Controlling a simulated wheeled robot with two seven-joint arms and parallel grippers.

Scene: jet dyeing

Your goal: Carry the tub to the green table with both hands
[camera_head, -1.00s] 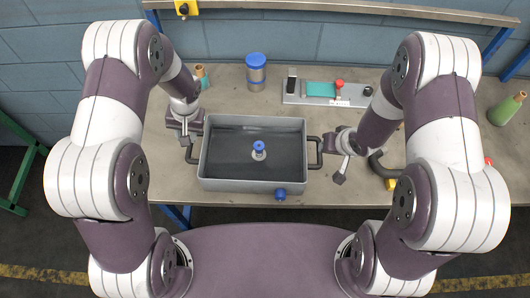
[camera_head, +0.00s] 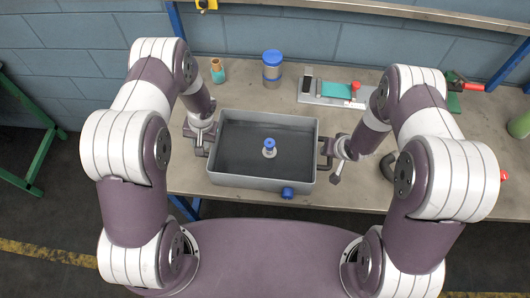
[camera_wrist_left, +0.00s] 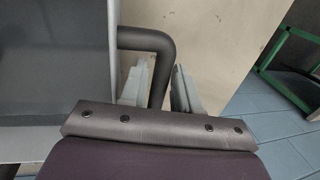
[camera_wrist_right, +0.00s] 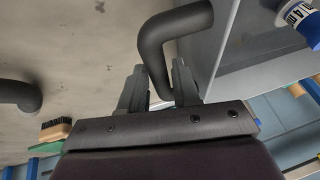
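The grey tub (camera_head: 225,176) is open-topped, level, with a dark inside and a blue-capped piece (camera_head: 269,148) standing in it. A blue knob (camera_head: 287,192) sits at its lower front. My left gripper (camera_head: 200,135) is at the left handle; in the left wrist view its fingers close about the dark bent handle (camera_wrist_left: 150,40). My right gripper (camera_head: 333,150) is at the right handle, which lies between its fingers in the right wrist view (camera_wrist_right: 165,50). Whether the tub's underside touches the bench is hidden. A green frame (camera_head: 30,150) shows at the far left; no green tabletop is visible.
The tub is over a grey-brown bench (camera_head: 355,195). Behind it are a small teal bottle (camera_head: 217,72), a blue-lidded jar (camera_head: 272,70) and a plate with a teal pad (camera_head: 336,90). A dark curved pipe (camera_head: 388,168) is near my right arm. Floor shows at left.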

